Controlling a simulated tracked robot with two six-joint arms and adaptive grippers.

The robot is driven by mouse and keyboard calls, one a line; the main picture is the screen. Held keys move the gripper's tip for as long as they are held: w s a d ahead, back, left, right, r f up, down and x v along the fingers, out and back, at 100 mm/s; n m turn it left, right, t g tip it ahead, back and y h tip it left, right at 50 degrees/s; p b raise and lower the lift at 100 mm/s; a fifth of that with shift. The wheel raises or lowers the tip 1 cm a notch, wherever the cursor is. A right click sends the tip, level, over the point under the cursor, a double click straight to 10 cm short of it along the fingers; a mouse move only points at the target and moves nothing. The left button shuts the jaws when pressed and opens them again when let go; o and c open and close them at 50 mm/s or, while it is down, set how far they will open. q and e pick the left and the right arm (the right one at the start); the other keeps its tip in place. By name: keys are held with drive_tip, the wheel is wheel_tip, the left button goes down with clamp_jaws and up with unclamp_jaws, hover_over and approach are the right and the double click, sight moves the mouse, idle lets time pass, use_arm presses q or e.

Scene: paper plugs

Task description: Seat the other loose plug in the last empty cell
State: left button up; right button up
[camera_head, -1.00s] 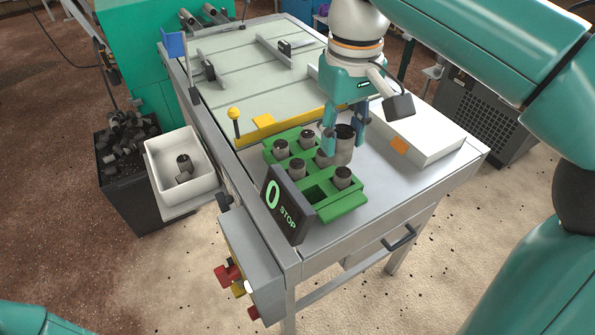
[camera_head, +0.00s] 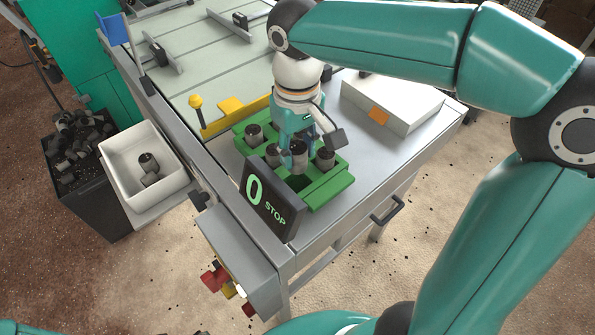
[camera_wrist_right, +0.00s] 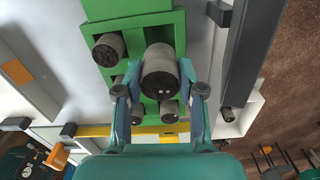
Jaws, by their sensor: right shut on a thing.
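The green tray (camera_head: 332,188) stands on the near end of the table, with dark grey plugs in several cells. An empty cell (camera_head: 298,182) shows dark near its front edge. My right gripper (camera_head: 296,156) is over the tray, shut on a grey plug (camera_head: 299,148). In the right wrist view the held plug (camera_wrist_right: 161,72) is between the two fingers and looks larger than the seated plugs (camera_wrist_right: 108,50), so it is above them. What lies directly under it is hidden. My left gripper is out of view.
The black display (camera_head: 262,203) reading 0 STOP stands close at the tray's front left. A white bin (camera_head: 120,160) with plugs in it hangs left of the table. A white box (camera_head: 405,108) with an orange patch lies to the right. A yellow stop (camera_head: 232,110) is behind the tray.

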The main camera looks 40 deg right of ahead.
sight(298, 188)
wheel_tip(298, 188, down, 3)
drive_tip(key=shift+r, duration=0.2)
drive_tip(key=shift+s+a+f, duration=0.1)
drive_tip(key=shift+s+f, duration=0.05)
drive_tip(key=shift+f, duration=1.9)
clamp_jaws()
drive_tip(key=o, duration=0.6)
unclamp_jaws()
drive_tip(key=o, duration=0.4)
drive_tip(key=shift+r, duration=0.1)
